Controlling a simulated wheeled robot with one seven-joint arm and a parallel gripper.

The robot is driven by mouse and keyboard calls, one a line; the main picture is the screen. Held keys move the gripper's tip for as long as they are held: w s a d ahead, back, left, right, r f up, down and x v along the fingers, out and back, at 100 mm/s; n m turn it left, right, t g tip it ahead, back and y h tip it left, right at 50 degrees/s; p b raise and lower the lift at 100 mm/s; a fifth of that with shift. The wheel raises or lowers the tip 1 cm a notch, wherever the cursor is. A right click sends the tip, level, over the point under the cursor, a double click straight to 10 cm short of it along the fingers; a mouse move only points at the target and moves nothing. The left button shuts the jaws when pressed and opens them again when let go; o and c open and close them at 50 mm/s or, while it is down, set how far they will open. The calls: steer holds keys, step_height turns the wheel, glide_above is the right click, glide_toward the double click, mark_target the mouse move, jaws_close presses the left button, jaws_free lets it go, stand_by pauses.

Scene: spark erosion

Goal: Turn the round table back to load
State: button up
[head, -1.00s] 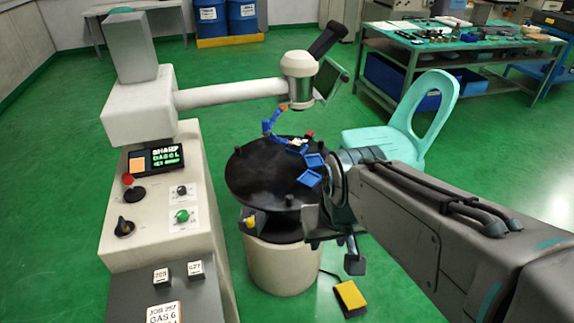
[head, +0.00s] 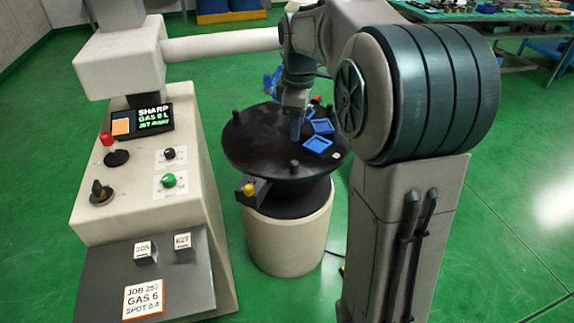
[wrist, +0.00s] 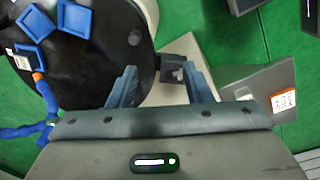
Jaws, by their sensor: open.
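The round table (head: 250,150) is a black disc on a pale drum-shaped base, with several short dark pegs standing near its rim. Two blue square trays (head: 317,144) lie on its right side; they also show at upper left in the wrist view (wrist: 75,18). My gripper (head: 297,128) points down over the table in the head view, its tips partly hard to make out. In the wrist view my gripper (wrist: 160,85) is open and empty, with the disc's edge and a small dark block (wrist: 172,68) showing between and beyond the fingers. Contact with a peg cannot be told.
A control console (head: 155,220) with screen, red-topped lever, dark knob and green knob stands left. A black block with a yellow button (head: 249,189) sits below the disc's front rim. A pale horizontal arm (head: 225,43) and a blue jointed hose (wrist: 40,115) are close by.

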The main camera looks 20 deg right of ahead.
mark_target(294, 162)
steer(key=w+d+f+n+b, duration=0.2)
steer(key=w+f+n+b, duration=0.1)
steer(key=w+f+n, duration=0.3)
steer(key=shift+m+g, duration=0.4)
steer(key=shift+m, duration=0.3)
steer(key=f+b, duration=0.1)
steer(key=f, duration=0.3)
steer(key=f+b, duration=0.1)
steer(key=f, duration=0.4)
steer(key=w+f+b, duration=0.1)
steer(key=f, duration=0.3)
steer(key=shift+a+f+b, duration=0.25)
steer(key=shift+f+b, duration=0.1)
jaws_close()
